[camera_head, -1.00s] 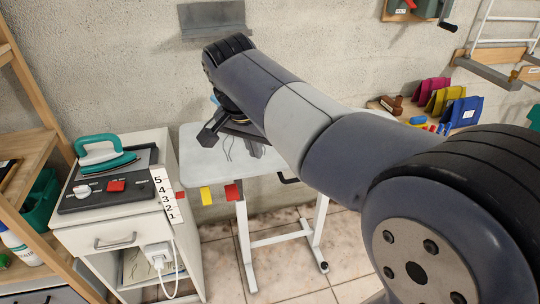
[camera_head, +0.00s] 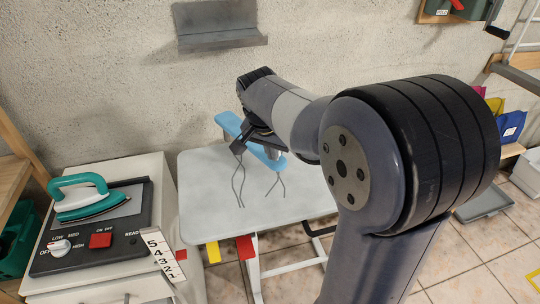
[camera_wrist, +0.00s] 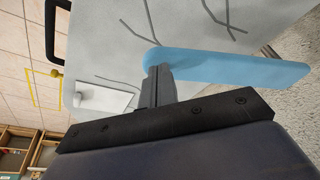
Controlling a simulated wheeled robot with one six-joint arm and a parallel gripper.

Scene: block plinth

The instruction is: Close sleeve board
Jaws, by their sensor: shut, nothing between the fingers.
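The sleeve board is a long blue board with rounded ends (camera_head: 268,158), on the pale grey table top (camera_head: 205,185). It slants from upper left to lower right in the head view, partly hidden by my arm. In the wrist view the blue board (camera_wrist: 230,66) runs to the right from the fingertips. My gripper (camera_wrist: 158,72) is shut and empty, its tips at the board's near rounded end; I cannot tell whether they touch. In the head view my gripper (camera_head: 238,148) is dark and small against the board. The board's hinge or support is hidden.
A cabinet with a teal iron (camera_head: 85,197) and control panel (camera_head: 75,252) stands left of the table. Yellow (camera_head: 213,251) and red (camera_head: 245,248) tags hang on the table's front edge. A grey wall shelf (camera_head: 220,35) is above. Thin dark lines (camera_head: 238,185) show on the table top.

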